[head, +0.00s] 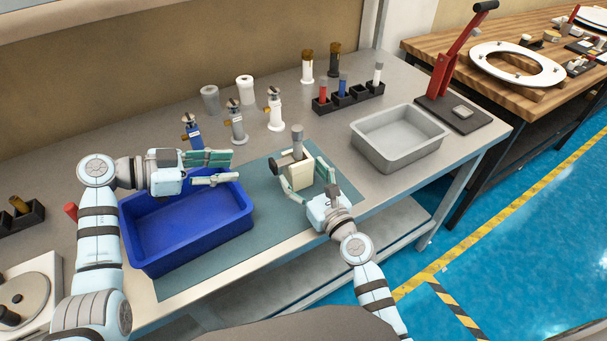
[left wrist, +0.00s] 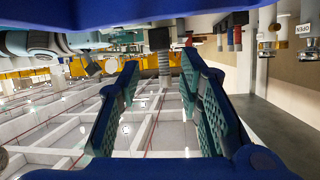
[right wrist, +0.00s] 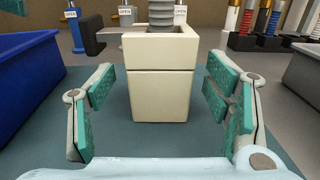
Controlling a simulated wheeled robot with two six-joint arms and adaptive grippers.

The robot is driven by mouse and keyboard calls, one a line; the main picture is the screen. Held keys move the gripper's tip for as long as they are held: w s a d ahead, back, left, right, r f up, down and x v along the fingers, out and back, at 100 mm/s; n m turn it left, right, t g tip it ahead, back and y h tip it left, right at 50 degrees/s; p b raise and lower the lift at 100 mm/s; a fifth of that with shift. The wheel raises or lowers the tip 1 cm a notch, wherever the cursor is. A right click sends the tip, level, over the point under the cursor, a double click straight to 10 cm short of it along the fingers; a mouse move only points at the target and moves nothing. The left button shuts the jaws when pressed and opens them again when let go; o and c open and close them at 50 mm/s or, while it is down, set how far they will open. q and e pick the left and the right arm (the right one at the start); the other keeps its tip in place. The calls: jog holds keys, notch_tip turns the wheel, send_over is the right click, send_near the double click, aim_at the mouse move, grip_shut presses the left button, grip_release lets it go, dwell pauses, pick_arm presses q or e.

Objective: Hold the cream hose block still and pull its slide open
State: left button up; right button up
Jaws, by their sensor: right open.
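The cream hose block (head: 295,174) stands upright on the teal mat, with a grey ribbed hose (head: 297,140) rising from its top. It fills the middle of the right wrist view (right wrist: 162,85). A black piece, seemingly the slide's handle (right wrist: 88,36), sticks out on its left; it shows dark in the head view (head: 274,166). My right gripper (head: 303,176) is open, with one finger on each side of the block and visible gaps. My left gripper (head: 235,166) is open and empty, above the blue bin, left of the block and pointing towards it.
The blue bin (head: 128,222) stands left on the teal mat (head: 262,225). A grey tray (head: 362,150) stands right. Several valve posts, including a blue one (head: 193,134), stand behind, with a black rack (head: 321,107) of coloured pieces. A red press (head: 445,65) is at the far right.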

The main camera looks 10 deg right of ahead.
jog(key=shift+w+a, duration=0.1)
jog(key=shift+w, duration=0.2)
jog(key=shift+c, duration=0.6)
jog(key=c, duration=1.3)
jog(key=o, duration=0.5)
jog(key=c, duration=0.4)
jog(key=shift+c, duration=0.2)
